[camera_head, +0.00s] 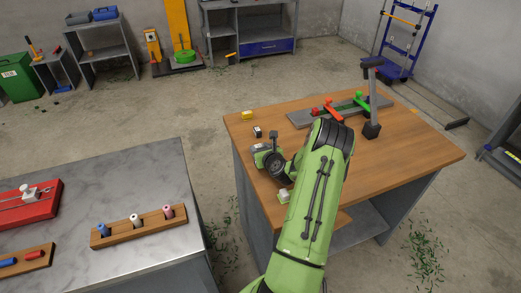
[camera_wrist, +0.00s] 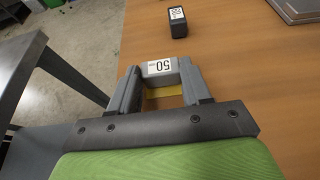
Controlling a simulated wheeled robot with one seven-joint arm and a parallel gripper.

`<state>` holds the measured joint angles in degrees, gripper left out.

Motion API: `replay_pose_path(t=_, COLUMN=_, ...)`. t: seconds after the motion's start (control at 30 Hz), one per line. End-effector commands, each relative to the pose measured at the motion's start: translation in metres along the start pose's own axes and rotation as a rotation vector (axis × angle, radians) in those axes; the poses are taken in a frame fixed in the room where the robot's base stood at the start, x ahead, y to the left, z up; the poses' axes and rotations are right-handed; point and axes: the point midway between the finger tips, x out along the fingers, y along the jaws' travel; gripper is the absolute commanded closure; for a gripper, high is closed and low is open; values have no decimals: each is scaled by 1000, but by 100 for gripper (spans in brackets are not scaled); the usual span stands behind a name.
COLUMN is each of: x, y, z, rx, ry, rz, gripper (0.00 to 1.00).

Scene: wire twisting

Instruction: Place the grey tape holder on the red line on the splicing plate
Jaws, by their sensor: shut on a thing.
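The grey tape holder (camera_wrist: 162,70), a block with a white label reading 50, is between the two grey fingers of my gripper (camera_wrist: 157,84) in the wrist view. The fingers are shut on its sides. A yellowish strip shows just below it. In the head view my gripper is at the left part of the wooden table, and the held holder is hard to make out there. The splicing plate (camera_head: 303,117) is a long grey plate at the table's back, with red and green clamps on it. I cannot make out the red line.
A black labelled block (camera_head: 257,132) stands just beyond my gripper; it also shows in the wrist view (camera_wrist: 178,22). A yellow block (camera_head: 247,115) stands behind it. A grey post (camera_head: 372,105) rises at the plate's right. The wooden table (camera_head: 425,150) is bare at the right.

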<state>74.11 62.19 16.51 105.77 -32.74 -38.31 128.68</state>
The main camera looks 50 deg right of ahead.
Motion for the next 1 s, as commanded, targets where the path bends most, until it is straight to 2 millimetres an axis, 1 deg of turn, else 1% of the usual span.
replay_pose_path(t=0.03, x=1, y=0, z=-2, rx=1, ry=0, rz=0, gripper=49)
replay_pose_path(t=0.17, x=0, y=0, z=-1, rx=1, ry=0, rz=0, gripper=29)
replay_pose_path(t=0.2, x=0, y=0, z=-1, rx=1, ry=0, rz=0, gripper=27)
replay_pose_path(t=0.47, x=0, y=0, z=1, rx=0, ry=0, rz=0, gripper=27)
replay_pose_path(t=0.53, x=-6, y=-1, z=2, rx=1, ry=1, rz=-1, gripper=27)
replay_pose_path(t=0.57, x=-11, y=-1, z=1, rx=2, ry=3, rz=0, gripper=27)
replay_pose_path(t=0.67, x=-35, y=-1, z=1, rx=4, ry=3, rz=-3, gripper=27)
replay_pose_path(t=0.8, x=-74, y=-2, z=0, rx=5, ry=4, rz=-3, gripper=27)
replay_pose_path(t=0.9, x=-97, y=-1, z=0, rx=4, ry=3, rz=-3, gripper=27)
replay_pose_path(t=1.0, x=-113, y=-1, z=0, rx=3, ry=2, rz=-1, gripper=27)
